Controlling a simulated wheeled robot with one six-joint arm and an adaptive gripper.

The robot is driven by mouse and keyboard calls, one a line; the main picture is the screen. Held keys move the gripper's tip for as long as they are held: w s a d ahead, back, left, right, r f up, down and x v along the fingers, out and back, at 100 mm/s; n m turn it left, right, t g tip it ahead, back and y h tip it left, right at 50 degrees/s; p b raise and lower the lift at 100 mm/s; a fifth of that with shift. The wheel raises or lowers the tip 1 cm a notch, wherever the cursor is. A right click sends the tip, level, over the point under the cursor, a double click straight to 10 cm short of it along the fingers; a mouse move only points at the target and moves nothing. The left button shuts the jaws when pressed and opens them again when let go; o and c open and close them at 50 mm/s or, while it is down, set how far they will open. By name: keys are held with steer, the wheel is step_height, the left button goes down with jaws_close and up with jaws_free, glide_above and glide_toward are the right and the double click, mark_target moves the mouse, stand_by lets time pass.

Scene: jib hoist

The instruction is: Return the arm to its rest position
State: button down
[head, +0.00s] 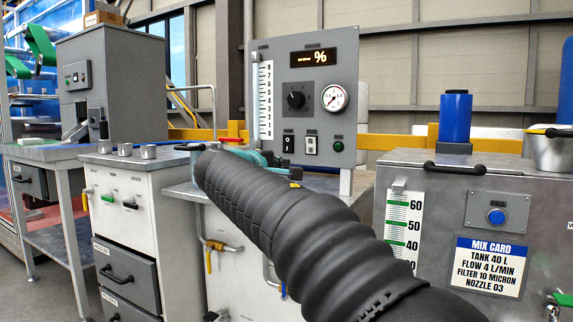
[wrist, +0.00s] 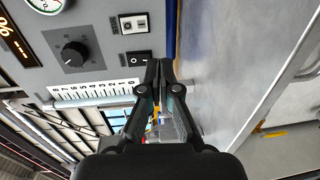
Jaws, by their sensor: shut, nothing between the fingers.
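My arm, in a ribbed black sleeve, reaches from the lower right of the head view toward the instrument panel (head: 306,100). Its far end is near the counter below the panel, and the sleeve hides much of the gripper there. In the wrist view my gripper (wrist: 159,68) is shut and empty, its two black fingers together. The panel also shows in the wrist view (wrist: 95,45), turned on its side, with its black knob (wrist: 74,54), rocker switch (wrist: 138,58) and white scale (wrist: 95,92) left of the fingers.
A drawer cabinet (head: 130,200) with small metal cups (head: 125,149) stands left, beside a grey machine (head: 110,85). Bare counter (wrist: 215,70) lies right of the fingers.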

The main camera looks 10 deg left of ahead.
steer(key=s+d+f+m+g, duration=0.1)
steer(key=d, duration=0.3)
steer(key=s+d+g+p, duration=0.1)
steer(key=s+d, duration=0.1)
steer(key=d, duration=0.2)
steer(key=s+d+f+m+g+p, duration=0.1)
steer(key=s+d, duration=0.1)
steer(key=d, duration=0.1)
steer(key=shift+d+f+m, duration=0.3)
steer(key=shift+d, duration=0.1)
steer(key=s+d+f+m+g+y+p, duration=0.25)
steer(key=s+d+f, duration=0.25)
steer(key=s+d, duration=0.4)
steer(key=s+d+f+m+g+y+p, duration=0.2)
steer(key=s+f+m, duration=0.2)
steer(key=s+f, duration=0.3)
steer(key=s+d+f+m+g+y+p, duration=0.2)
steer(key=s+f, duration=0.6)
steer(key=s, duration=1)
steer(key=m+p, duration=0.1)
steer(key=m, duration=0.1)
steer(key=shift+d+f+m+g, duration=0.2)
steer(key=shift+d+m+g, duration=0.05)
steer(key=shift+m+g, duration=0.1)
